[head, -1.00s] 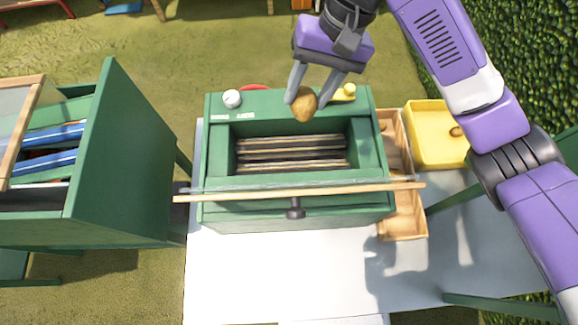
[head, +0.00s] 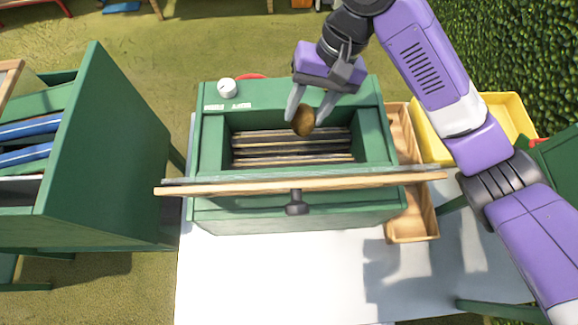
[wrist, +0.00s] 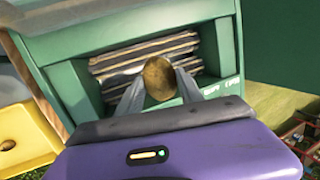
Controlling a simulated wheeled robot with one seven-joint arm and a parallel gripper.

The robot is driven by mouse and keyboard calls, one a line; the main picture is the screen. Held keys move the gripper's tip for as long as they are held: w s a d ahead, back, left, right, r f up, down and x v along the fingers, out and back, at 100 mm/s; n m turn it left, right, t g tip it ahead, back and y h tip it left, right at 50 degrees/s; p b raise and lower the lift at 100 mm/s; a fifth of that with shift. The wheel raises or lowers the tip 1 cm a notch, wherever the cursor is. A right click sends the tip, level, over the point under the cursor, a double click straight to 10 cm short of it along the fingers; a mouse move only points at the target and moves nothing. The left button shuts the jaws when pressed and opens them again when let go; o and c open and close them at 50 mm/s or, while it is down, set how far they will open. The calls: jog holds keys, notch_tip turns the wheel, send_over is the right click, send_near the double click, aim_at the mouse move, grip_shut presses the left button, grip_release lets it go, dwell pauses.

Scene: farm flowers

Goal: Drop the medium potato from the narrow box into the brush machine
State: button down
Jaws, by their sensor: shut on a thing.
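A brown potato (head: 303,121) is held between the two fingers of my gripper (head: 309,104). In the wrist view the potato (wrist: 159,78) sits between the fingertips, with the machine's opening behind it. The green brush machine (head: 205,150) stands on a white table, and its striped brushes (head: 290,148) show inside the opening. In the head view the potato appears over the back part of the opening, above the brushes. The narrow wooden box (head: 412,228) stands along the machine's right side, partly hidden; its visible part looks empty.
The machine's lid (head: 240,187) stands raised along the front of the opening. A yellow bin (head: 505,108) is at the right, partly behind my arm. Another green machine (head: 110,150) stands at the left. The white table (head: 270,280) is clear in front.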

jog(key=shift+f, duration=0.2)
jog(key=c, duration=0.7)
grip_release()
jog(key=shift+v, duration=3.95)
